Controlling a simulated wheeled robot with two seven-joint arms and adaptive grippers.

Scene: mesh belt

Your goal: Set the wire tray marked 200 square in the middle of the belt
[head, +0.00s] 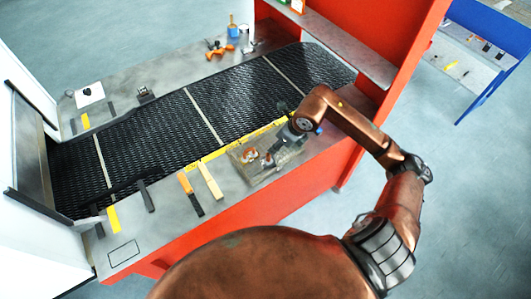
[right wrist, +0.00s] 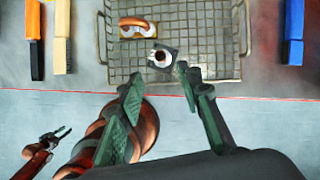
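The wire tray (head: 262,178) sits on the near metal ledge beside the belt (head: 235,95), off the belt. Its 200 mark is not readable. In the right wrist view the tray (right wrist: 207,45) holds an orange ring-like part (right wrist: 138,24) and a dark square plate with a round pale-rimmed piece (right wrist: 161,58). My right gripper (right wrist: 158,88) is open and empty, its fingertips over the tray's near side. In the head view its wrist covers the tray's right end. My left gripper (right wrist: 58,137) appears small and low at the left of the right wrist view, with jaws apart and empty.
A black-and-orange tool (head: 191,194) and a pale wooden one (head: 210,181) lie left of the tray. A blue-handled tool (right wrist: 293,25) lies right of it. A yellow strip (head: 215,153) lines the belt's near edge. The belt is clear between its pale cross lines.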

